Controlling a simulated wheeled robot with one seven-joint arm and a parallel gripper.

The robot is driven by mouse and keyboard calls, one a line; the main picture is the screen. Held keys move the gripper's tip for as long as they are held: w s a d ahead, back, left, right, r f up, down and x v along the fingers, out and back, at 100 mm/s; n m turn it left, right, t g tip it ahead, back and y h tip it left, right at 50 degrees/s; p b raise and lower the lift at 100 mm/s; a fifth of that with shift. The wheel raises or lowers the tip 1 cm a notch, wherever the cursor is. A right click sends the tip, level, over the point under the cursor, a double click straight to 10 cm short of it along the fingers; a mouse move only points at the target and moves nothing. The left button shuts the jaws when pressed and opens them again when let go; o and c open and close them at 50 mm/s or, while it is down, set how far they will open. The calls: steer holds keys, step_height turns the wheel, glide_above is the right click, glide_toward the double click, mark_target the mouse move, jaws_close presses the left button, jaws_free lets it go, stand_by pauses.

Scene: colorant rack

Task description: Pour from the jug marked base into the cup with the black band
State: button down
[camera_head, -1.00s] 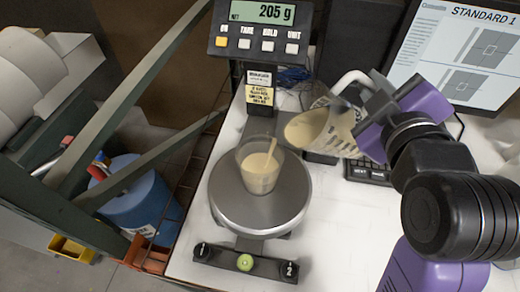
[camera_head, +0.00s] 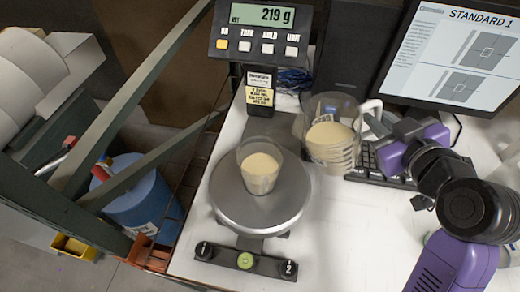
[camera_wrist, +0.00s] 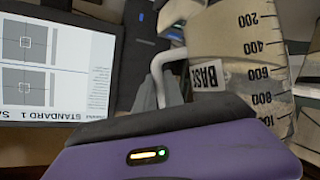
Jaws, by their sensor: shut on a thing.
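The jug marked base (camera_head: 331,150) is clear, with cream liquid inside. It is held in the air right of the scale, close to upright, and nothing runs from it. In the wrist view its BASE label (camera_wrist: 208,75) and volume marks show. My gripper (camera_head: 377,127) is shut on the jug's white handle; its grey fingers also show in the wrist view (camera_wrist: 160,92). A clear cup (camera_head: 262,180) with cream liquid stands upright on the round scale pan (camera_head: 230,208). I cannot make out a black band on it.
A bar with knobs 1 and 2 (camera_head: 246,261) lies before the pan. A blue drum (camera_head: 140,200) is at left.

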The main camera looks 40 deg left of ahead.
steer(key=f, duration=0.1)
steer(key=w+m, duration=0.1)
steer(key=f+g, duration=0.1)
steer(key=shift+w+d+f+m+y, duration=0.2)
steer(key=shift+d+f+m+y, duration=0.1)
steer(key=shift+d+f+m, duration=0.1)
steer(key=r+p, duration=0.1)
steer(key=r+m+p, duration=0.1)
steer(key=r+p, duration=0.1)
steer(key=shift+w+d+g, duration=0.1)
steer(key=shift+w+g, duration=0.1)
steer(key=shift+g, duration=0.1)
stand_by(2.5)
